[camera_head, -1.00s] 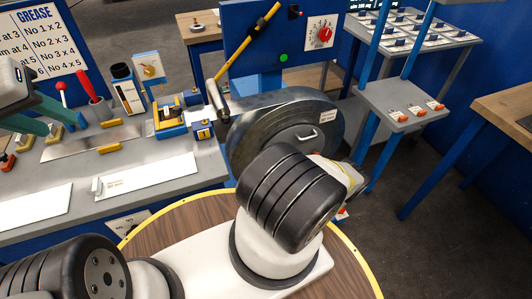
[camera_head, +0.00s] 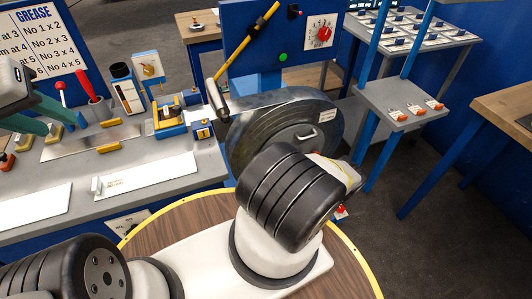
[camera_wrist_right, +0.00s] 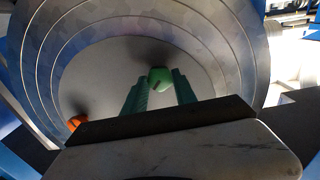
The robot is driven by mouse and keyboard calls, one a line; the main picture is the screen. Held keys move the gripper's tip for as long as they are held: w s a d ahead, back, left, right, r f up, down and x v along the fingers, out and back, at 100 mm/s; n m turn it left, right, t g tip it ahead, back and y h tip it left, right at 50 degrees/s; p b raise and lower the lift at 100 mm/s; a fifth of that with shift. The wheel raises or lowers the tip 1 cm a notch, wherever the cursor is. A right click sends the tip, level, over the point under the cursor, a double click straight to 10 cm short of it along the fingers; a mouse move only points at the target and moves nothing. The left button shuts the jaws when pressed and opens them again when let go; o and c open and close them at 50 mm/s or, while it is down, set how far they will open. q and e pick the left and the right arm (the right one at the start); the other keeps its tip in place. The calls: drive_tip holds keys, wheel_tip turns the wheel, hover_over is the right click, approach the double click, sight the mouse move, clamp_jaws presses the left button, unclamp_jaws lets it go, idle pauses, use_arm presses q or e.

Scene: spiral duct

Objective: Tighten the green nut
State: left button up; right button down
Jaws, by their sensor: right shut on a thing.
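The green nut (camera_wrist_right: 160,78) is in the right wrist view, in front of a large round grey metal face (camera_wrist_right: 110,60) with concentric rings. My right gripper (camera_wrist_right: 160,86) has its two teal fingers on either side of the nut and is shut on it. Dark shadows lie on the face behind the nut. In the head view the right gripper and the nut are hidden; the grey metal drum (camera_head: 250,125) shows beyond my right arm. My left gripper (camera_head: 58,126) is at the left edge, above the bench, with its teal fingers apart and nothing seen between them.
An orange nut (camera_wrist_right: 76,122) sits lower left on the round face. The grey bench (camera_head: 150,205) at left carries levers, a blue and yellow fixture (camera_head: 170,122) and white plates. A yellow-handled lever (camera_head: 250,45) stands above the drum. A blue-posted shelf (camera_head: 385,100) is at right.

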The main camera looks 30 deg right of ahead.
drive_tip(key=shift+m, duration=0.4)
drive_tip(key=m, duration=2.4)
drive_tip(key=shift+s+f+m, duration=0.1)
drive_tip(key=shift+f+m, duration=0.05)
drive_tip(key=shift+m, duration=0.25)
drive_tip(key=c, duration=1)
unclamp_jaws()
drive_tip(key=shift+d, duration=0.1)
